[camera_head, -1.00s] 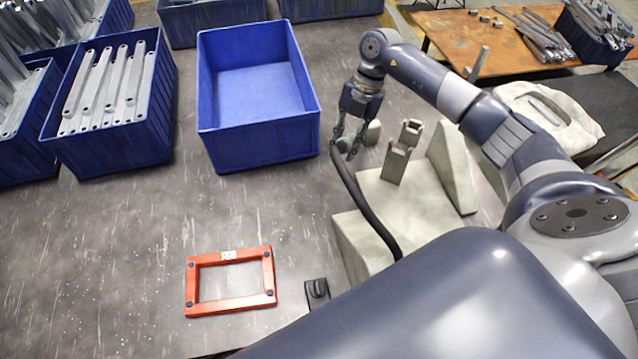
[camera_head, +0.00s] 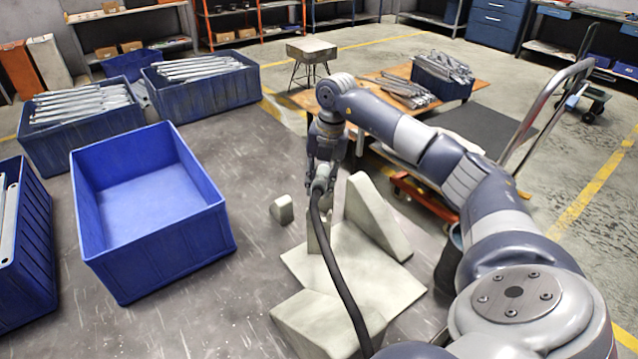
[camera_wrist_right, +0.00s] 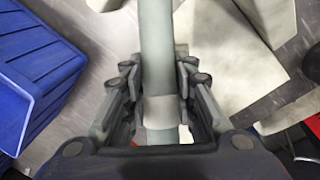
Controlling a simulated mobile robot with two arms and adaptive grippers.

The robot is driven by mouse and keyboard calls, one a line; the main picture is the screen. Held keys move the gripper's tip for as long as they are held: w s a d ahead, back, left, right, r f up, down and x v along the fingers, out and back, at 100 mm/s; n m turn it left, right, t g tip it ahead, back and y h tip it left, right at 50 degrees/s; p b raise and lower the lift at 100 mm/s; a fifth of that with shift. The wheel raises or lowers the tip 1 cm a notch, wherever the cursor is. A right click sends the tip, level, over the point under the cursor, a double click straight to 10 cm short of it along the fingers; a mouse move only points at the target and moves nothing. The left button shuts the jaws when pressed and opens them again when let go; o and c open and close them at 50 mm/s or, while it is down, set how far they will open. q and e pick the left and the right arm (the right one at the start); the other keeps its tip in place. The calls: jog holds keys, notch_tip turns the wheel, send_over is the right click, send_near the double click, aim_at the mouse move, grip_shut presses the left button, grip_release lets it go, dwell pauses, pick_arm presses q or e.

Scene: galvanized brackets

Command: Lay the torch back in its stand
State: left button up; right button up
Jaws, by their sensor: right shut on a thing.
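My right gripper (camera_head: 322,184) is shut on the torch (camera_head: 322,185), a grey-green tube with a black cable trailing down toward the front. In the right wrist view the torch (camera_wrist_right: 157,60) runs lengthwise between the gripper's fingers (camera_wrist_right: 157,88). The stand is a pale block post (camera_head: 314,238) on a pale base plate (camera_head: 375,275). The torch and gripper are at the post's top in the head view and partly hide it. I cannot tell whether the torch touches the post. My left gripper is not in view.
A pale wedge (camera_head: 374,215) stands right of the post. A small pale block (camera_head: 282,210) lies to its left. An empty blue bin (camera_head: 160,245) stands further left, with bins of brackets behind. Another pale block (camera_head: 325,325) is at the front.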

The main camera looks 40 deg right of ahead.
notch_tip(320, 180, down, 7)
jog(key=b, duration=0.4)
jog(key=shift+f, duration=0.15)
jog(key=shift+f, duration=0.45)
dwell(0.7)
jog(key=o, duration=1.2)
jog(key=shift+c, duration=0.2)
jog(key=r, duration=0.8)
jog(key=s+d+r, duration=0.1)
jog(key=r, duration=0.3)
